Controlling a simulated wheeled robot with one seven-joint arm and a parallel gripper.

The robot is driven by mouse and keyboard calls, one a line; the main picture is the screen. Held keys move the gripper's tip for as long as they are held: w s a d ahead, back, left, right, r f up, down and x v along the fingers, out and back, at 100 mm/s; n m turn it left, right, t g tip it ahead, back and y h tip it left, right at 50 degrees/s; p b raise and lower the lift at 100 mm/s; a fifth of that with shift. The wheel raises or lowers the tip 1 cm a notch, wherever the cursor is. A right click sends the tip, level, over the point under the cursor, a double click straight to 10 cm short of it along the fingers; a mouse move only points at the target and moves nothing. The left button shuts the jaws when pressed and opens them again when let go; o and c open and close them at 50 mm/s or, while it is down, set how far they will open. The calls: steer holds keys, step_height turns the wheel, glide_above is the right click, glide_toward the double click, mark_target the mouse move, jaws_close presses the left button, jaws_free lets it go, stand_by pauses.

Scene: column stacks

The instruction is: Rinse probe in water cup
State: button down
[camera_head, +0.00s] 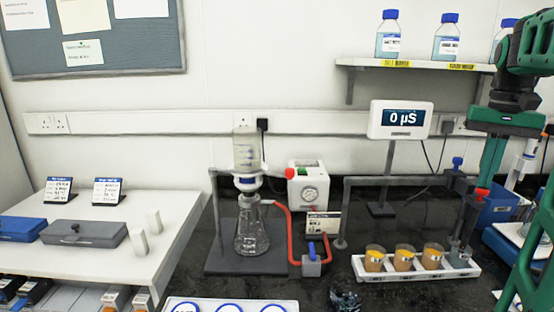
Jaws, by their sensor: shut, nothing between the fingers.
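A white tray (418,271) on the dark bench holds three amber cups, labelled in yellow, and a clear cup (460,257) at its right end. I take the clear cup for the water cup; its contents are hard to make out. A grey, tilted probe (469,219) with a red top (482,194) stands above or in that cup; I cannot tell which. My green gripper (488,180) is shut, pointing down close to the red top. Whether it touches the top cannot be told. A meter (401,120) behind reads 0 µS.
A blue-topped piece (457,163) stands by the grey rail behind the cups. A filter flask (251,231) with red tubing stands left. A shelf (410,65) with bottles hangs above. Blue items crowd the right side. Dark bench shows between flask and tray.

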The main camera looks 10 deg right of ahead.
steer(key=shift+f, duration=0.2)
steer(key=shift+r, duration=3.5)
steer(key=s+a+f, duration=0.4)
steer(key=a+f, duration=0.1)
steer(key=f, duration=0.3)
steer(key=s+a+f+n, duration=0.1)
steer(key=s+a+f, duration=0.4)
steer(key=f, duration=0.4)
steer(key=s+a+f+n, duration=0.1)
steer(key=s+a+f, duration=0.4)
steer(key=a+f, duration=0.2)
step_height(320, 180, down, 2)
steer(key=shift+a+f, duration=0.1)
steer(key=shift+a, duration=0.05)
steer(key=shift+w+f, duration=0.3)
steer(key=shift+w, duration=0.5)
steer(key=shift+s+r, duration=0.1)
